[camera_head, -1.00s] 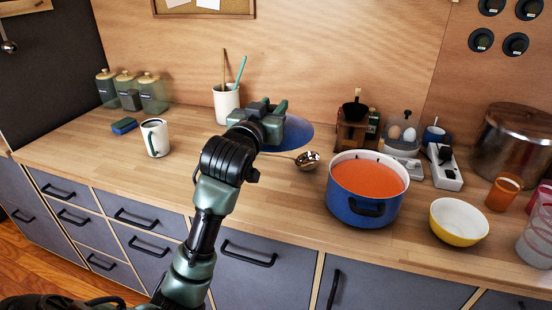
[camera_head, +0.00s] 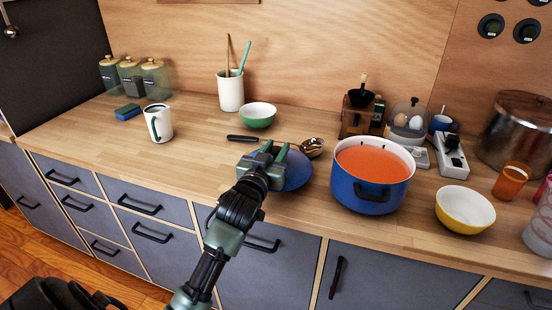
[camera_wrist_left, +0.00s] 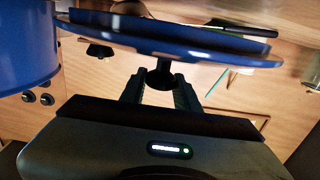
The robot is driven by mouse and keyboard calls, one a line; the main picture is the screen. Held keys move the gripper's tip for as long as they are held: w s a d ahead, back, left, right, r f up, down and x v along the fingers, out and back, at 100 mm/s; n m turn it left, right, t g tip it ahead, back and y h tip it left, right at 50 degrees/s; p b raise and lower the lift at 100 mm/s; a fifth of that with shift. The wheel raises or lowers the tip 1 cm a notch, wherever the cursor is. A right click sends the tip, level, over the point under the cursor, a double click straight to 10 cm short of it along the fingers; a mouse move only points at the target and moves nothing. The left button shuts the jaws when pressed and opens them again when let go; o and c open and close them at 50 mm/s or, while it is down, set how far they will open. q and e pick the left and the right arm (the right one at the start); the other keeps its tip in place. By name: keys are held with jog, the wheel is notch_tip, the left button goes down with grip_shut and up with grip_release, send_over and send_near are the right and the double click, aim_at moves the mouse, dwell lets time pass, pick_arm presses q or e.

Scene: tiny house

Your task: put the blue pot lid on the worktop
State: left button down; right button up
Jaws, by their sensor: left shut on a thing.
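The blue pot lid (camera_head: 297,172) is in the head view, just left of the blue pot (camera_head: 365,195) and near the worktop's front part. It also shows almost edge-on in the left wrist view (camera_wrist_left: 170,37). My left gripper (camera_head: 275,151) is shut on the lid's dark knob, which shows between the fingers in the wrist view (camera_wrist_left: 160,78). The gripper hides part of the lid. I cannot tell whether the lid touches the wooden worktop (camera_head: 200,155). My right gripper is in neither view.
The blue pot holds orange soup. A ladle (camera_head: 312,147) and a dark-handled utensil (camera_head: 243,138) lie behind the lid. A green bowl (camera_head: 258,116) stands farther back, a mug (camera_head: 158,123) left, a yellow bowl (camera_head: 465,209) right. Worktop left of the gripper is clear.

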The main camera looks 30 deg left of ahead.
pick_arm(q)
jog(key=shift+f, duration=1.25)
jog(key=c, duration=1)
grip_release()
jog(key=shift+f, duration=0.15)
jog(key=shift+c, duration=0.2)
jog(key=b+v, duration=0.1)
jog(key=v, duration=1.1)
